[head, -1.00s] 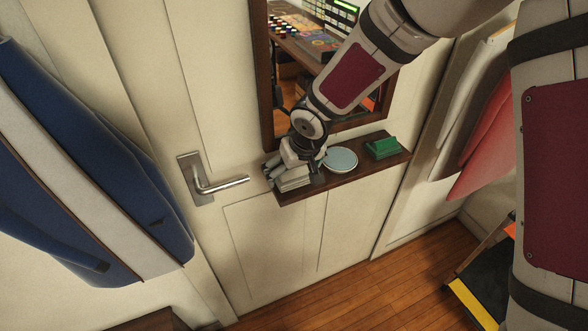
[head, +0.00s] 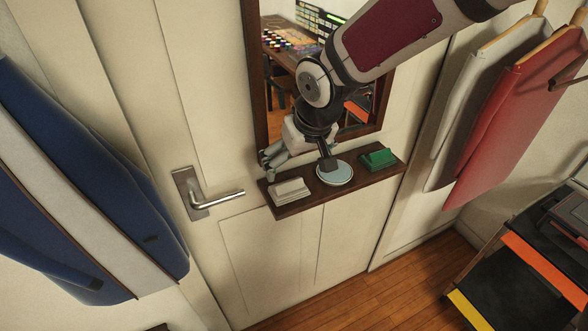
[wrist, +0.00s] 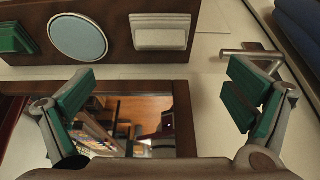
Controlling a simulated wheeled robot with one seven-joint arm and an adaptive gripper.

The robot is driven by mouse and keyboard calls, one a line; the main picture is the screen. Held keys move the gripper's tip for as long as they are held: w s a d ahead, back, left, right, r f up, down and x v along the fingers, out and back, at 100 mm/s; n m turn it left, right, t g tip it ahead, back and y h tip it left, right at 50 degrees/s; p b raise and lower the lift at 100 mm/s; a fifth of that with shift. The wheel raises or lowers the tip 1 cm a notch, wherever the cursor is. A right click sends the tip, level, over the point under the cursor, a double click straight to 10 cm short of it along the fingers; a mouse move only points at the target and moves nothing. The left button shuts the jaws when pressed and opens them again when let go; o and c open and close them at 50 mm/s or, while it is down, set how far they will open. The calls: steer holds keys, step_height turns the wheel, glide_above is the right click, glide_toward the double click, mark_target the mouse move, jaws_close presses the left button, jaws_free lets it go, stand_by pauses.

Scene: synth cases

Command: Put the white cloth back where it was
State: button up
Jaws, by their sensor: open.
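The white cloth (head: 289,191) is a small folded off-white block lying flat at the left end of the dark wooden shelf (head: 303,204). It also shows in the wrist view (wrist: 160,31), at the top right of centre, on the same shelf (wrist: 118,38). My gripper (head: 299,160) is above and behind the cloth, apart from it, close to the mirror. In the wrist view its green-padded fingers (wrist: 162,95) are spread wide with nothing between them.
A round pale blue dish (head: 334,173) sits mid-shelf, partly behind a finger, with a green block (head: 379,159) at the right end. A framed mirror (head: 264,105) hangs above. A door handle (head: 211,199) juts out at left. Blue (head: 75,190) and red (head: 515,125) garments hang at the sides.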

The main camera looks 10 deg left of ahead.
steer(key=shift+s+r, duration=0.15)
steer(key=shift+r, duration=0.2)
steer(key=shift+d, duration=0.1)
steer(key=s+d+r+m+t+h, duration=0.1)
steer(key=s+d+r+m+h, duration=0.15)
steer(key=d+r, duration=0.4)
steer(key=s+d+r+m+h, duration=0.1)
steer(key=s+d+r, duration=0.25)
steer(key=d, duration=0.55)
steer(key=s+d+r+m, duration=0.3)
steer(key=s+d, duration=0.7)
steer(key=s, duration=0.4)
steer(key=shift+s+r+t+y, duration=0.4)
steer(key=shift+r+y, duration=0.05)
steer(key=shift+w+f+b, duration=1.35)
steer(key=shift+w, duration=0.1)
